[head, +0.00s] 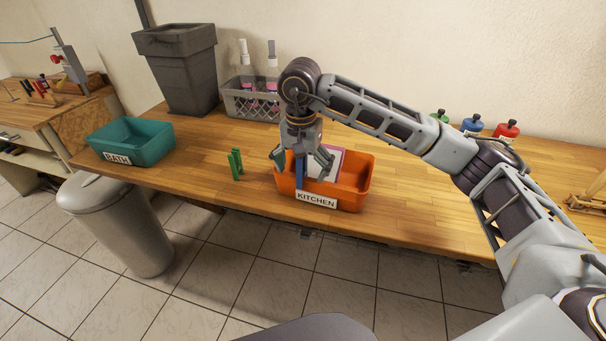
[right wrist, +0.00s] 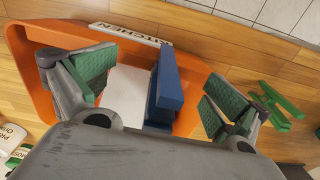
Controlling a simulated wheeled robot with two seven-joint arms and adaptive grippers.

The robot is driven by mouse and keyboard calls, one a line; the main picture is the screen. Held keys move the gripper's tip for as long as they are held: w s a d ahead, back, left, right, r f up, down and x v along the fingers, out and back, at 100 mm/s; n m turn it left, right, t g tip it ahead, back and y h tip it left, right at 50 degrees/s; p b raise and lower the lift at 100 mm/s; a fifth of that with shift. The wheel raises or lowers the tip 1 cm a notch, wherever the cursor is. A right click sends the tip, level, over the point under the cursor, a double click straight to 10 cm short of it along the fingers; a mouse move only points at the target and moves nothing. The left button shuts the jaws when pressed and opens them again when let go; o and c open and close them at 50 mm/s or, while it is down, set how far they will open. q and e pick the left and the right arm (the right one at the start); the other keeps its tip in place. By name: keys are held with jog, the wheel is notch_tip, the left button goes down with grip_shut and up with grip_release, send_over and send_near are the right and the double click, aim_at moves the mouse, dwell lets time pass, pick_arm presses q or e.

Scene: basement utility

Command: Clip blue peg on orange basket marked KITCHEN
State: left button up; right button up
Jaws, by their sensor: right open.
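The orange basket (head: 357,192) marked KITCHEN (head: 316,200) stands near the table's front edge; it also fills the right wrist view (right wrist: 30,58). The blue peg (head: 299,172) is upright at the basket's front wall, just by the label. In the right wrist view the blue peg (right wrist: 168,85) lies across the rim beside the label's end. How firmly it sits on the rim I cannot tell. My right gripper (head: 303,160) is above the basket, open, with its fingers on either side of the peg and apart from it. My left gripper is not in view.
A green peg (head: 235,164) stands left of the basket. A teal BATH basket (head: 150,150) is further left. Behind are a grey bin (head: 180,75) and a grey crate (head: 243,103) with bottles. Several capped bottles (head: 471,124) stand at the back right.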

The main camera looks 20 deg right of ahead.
jog(key=shift+s+a+r, duration=0.1)
jog(key=shift+s+r, duration=0.05)
jog(key=shift+r, duration=2.75)
jog(key=shift+r, duration=0.1)
